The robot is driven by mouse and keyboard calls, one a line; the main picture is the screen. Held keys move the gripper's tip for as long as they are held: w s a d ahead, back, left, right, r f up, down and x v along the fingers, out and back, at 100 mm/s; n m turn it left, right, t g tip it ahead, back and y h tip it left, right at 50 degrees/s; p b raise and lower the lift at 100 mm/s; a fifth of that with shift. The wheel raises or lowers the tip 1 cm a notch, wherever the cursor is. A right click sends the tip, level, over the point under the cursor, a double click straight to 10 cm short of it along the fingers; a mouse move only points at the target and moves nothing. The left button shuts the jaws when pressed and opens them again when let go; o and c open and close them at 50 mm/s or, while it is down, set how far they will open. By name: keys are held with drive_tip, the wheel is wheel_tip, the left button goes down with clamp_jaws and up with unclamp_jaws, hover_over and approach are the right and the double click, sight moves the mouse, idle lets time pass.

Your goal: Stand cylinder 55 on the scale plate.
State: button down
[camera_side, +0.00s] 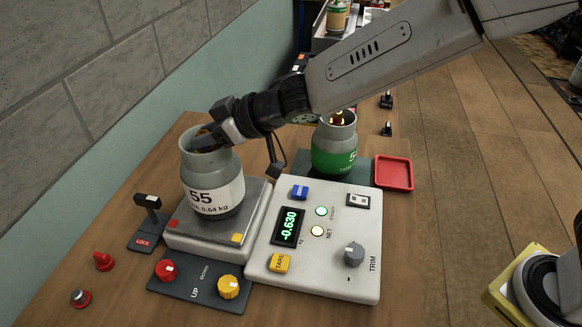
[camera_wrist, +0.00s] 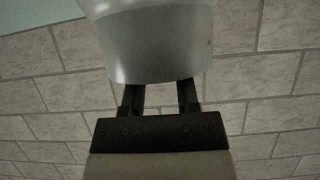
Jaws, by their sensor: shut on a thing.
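Cylinder 55 (camera_side: 213,185), grey with a white label reading 55 and 0.64 kg, is upright over the scale plate (camera_side: 182,230). I cannot tell whether its base touches the plate or hangs just above it. My gripper (camera_side: 208,139) is shut on the cylinder's top collar; the fingertips are partly hidden there. In the wrist view the grey cylinder (camera_wrist: 158,45) fills the top middle, with the two dark fingers reaching up to it. The scale's display (camera_side: 288,226) reads -0.630 in green, and the lamps beside it are lit.
A green-labelled cylinder (camera_side: 334,155) stands behind the scale, close under my arm. A red tray (camera_side: 393,173) lies to its right. A LOCK lever (camera_side: 147,215) is left of the plate. A panel with red and yellow knobs (camera_side: 200,284) is in front. A TRIM knob (camera_side: 354,254) sits on the console.

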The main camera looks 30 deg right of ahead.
drive_tip(key=shift+c, duration=1.7)
unclamp_jaws()
drive_tip(key=shift+f, duration=0.1)
drive_tip(key=shift+s+d+r, duration=0.25)
drive_tip(key=shift+d+r, duration=0.05)
drive_tip(key=shift+r, duration=0.1)
drive_tip(key=v, duration=1.1)
drive_tip(key=shift+s+f, duration=0.1)
drive_tip(key=shift+d, duration=0.15)
